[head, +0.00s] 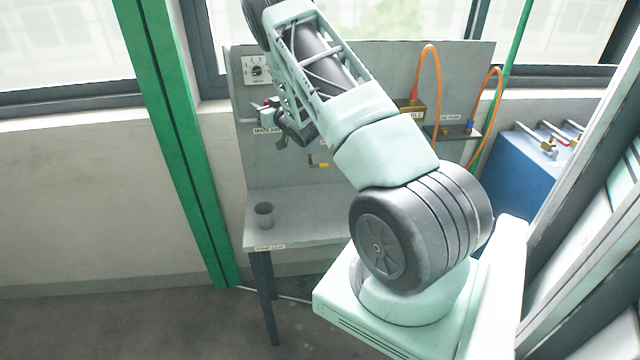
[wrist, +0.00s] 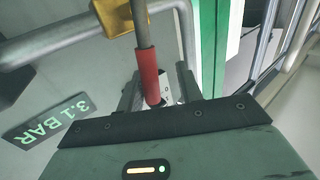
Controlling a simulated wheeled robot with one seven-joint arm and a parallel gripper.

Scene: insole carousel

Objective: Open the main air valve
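The main air valve's lever has a red grip (wrist: 148,76) on a thin metal rod. In the wrist view it hangs between my gripper's fingers (wrist: 162,88). The left finger is close beside the grip, and a gap shows on the right, so the fingers look open around it. Whether the left finger touches it I cannot tell. A yellow fitting (wrist: 112,14) sits on a grey pipe (wrist: 70,35) beside the rod. In the head view my gripper (head: 284,138) is at the panel by the "MAIN AIR" label (head: 267,130), and a bit of red (head: 267,104) shows above it.
A tilted "3.1 BAR" sign (wrist: 52,118) shows in the wrist view. The grey panel (head: 330,215) carries a gauge (head: 256,69), a small yellow-handled valve (head: 320,164) and orange hoses (head: 420,75). A cup (head: 264,215) stands on the ledge. A blue cabinet (head: 510,180) is at right.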

